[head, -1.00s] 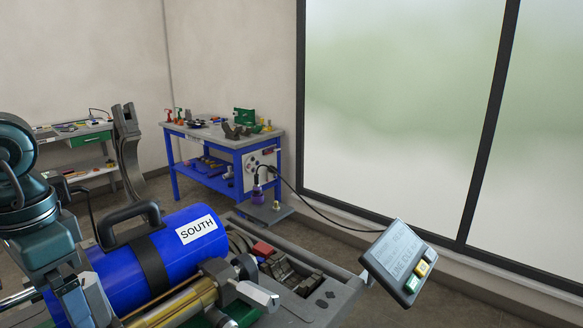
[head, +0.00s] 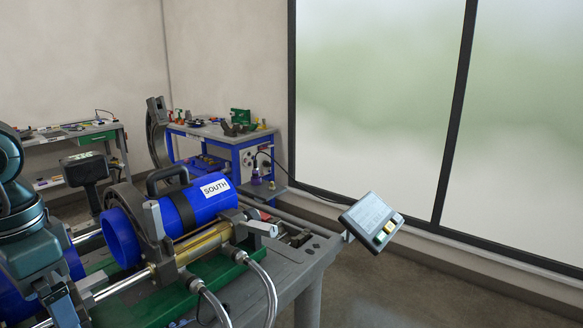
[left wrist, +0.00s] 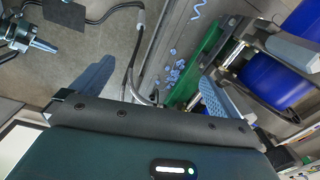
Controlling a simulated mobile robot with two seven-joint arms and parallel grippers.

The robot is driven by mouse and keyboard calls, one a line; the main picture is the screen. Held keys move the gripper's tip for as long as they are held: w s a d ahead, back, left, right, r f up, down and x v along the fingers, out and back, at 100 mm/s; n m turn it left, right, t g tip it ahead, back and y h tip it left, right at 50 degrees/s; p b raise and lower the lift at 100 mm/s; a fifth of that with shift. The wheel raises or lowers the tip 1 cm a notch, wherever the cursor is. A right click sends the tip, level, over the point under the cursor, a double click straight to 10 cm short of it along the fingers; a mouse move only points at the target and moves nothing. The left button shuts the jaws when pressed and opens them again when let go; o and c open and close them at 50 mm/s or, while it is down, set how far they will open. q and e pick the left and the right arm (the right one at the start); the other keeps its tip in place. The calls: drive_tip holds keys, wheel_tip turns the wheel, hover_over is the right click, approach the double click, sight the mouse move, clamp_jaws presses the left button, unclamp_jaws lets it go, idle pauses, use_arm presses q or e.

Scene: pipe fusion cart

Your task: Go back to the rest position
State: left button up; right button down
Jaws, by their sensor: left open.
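My left arm and gripper (left wrist: 150,88) show in the left wrist view, the two fingers spread apart with nothing between them. In the head view the left arm (head: 30,240) stands at the left edge, in front of the fusion cart; its fingertips are hard to make out there. A blue pipe labelled SOUTH (head: 198,204) lies in the clamps of the cart, with a second blue pipe end (head: 122,236) to its left across a grey clamp ring.
The cart has metal guide rods, a green frame (head: 150,305), clear hoses (head: 268,292) and a tilted control panel (head: 371,221) at its right corner. A blue workbench (head: 224,147) and a grey bench (head: 62,141) stand behind. The floor at the right is clear.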

use_arm(q)
drive_tip(key=w+d+f+m+t+h, duration=0.1)
drive_tip(key=w+f+m+t+h, duration=0.15)
drive_tip(key=f+m+t, duration=0.8)
drive_tip(key=w+d+f+m+t+h, duration=0.1)
drive_tip(key=f+m+t+h, duration=0.35)
drive_tip(key=f+m, duration=0.65)
drive_tip(key=s+d+f+n+g+y, duration=0.2)
drive_tip(key=s+d+f+n, duration=0.3)
drive_tip(key=f+n, duration=0.4)
drive_tip(key=s+d+f+n+g+y, duration=0.2)
drive_tip(key=d+f+n, duration=0.5)
drive_tip(key=n, duration=0.8)
wheel_tip(320, 180, down, 2)
drive_tip(key=s+g, duration=0.1)
drive_tip(key=s, duration=0.1)
drive_tip(key=shift+s+d+f, duration=0.25)
drive_tip(key=shift+s+d, duration=0.05)
drive_tip(key=shift+s, duration=0.1)
use_arm(e)
drive_tip(key=shift+m+g+h, duration=0.3)
drive_tip(key=shift+g+h, duration=0.2)
drive_tip(key=shift+h, duration=0.1)
drive_tip(key=f, duration=0.1)
drive_tip(key=s+d+f, duration=0.1)
drive_tip(key=f, duration=0.1)
drive_tip(key=d+f, duration=0.1)
drive_tip(key=shift+s+f, duration=0.15)
drive_tip(key=shift+f, duration=0.25)
